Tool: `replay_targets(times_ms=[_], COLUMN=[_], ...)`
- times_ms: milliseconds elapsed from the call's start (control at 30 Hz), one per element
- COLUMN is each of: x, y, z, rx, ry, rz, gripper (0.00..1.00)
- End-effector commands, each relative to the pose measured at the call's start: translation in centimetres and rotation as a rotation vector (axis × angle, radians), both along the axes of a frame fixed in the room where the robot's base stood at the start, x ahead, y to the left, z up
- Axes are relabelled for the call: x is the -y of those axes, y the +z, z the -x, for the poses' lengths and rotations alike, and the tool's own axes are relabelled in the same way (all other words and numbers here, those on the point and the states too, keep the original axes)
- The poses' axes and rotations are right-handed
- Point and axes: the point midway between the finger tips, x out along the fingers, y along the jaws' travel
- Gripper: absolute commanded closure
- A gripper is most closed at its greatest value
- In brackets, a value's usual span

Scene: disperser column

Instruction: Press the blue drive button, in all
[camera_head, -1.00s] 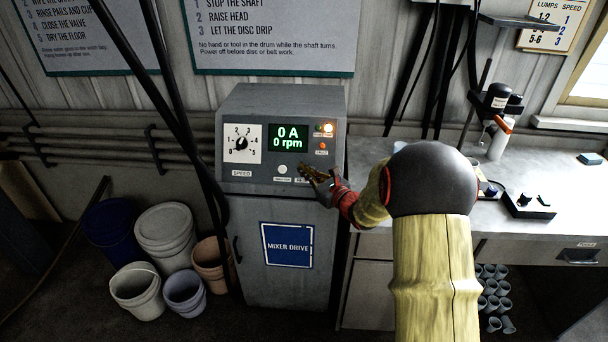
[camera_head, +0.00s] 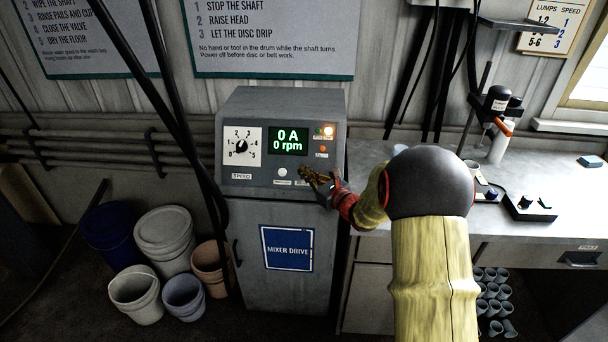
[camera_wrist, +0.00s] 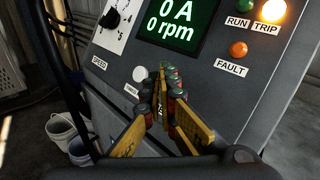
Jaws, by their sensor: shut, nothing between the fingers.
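The grey mixer drive cabinet (camera_head: 270,160) stands against the wall. Its display (camera_head: 288,141) reads 0 A and 0 rpm. A white button (camera_head: 282,172) sits on the panel below the display; it also shows in the wrist view (camera_wrist: 140,74), left of my fingertips. My gripper (camera_head: 318,178) is shut and empty in front of the lower right of the panel. In the wrist view its fingertips (camera_wrist: 168,84) meet close to the panel; I cannot tell whether they touch it. They cover the panel behind them, where part of a label showed. No blue button is visible.
The speed dial (camera_head: 241,146) is on the panel's left. The trip lamp (camera_head: 328,131) glows orange above an orange fault lamp (camera_head: 322,149). Buckets (camera_head: 163,230) stand left of the cabinet, and a workbench (camera_head: 430,160) is at the right.

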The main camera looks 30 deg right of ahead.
Motion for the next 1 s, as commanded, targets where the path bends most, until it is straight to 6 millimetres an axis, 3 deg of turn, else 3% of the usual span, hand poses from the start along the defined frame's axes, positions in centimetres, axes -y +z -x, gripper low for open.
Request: replay_targets(times_ms=[1000], x=[0.41], y=[-0.37], z=[-0.60], rx=[0.001], ry=[0.000], rz=[0.001], gripper=[1.00])
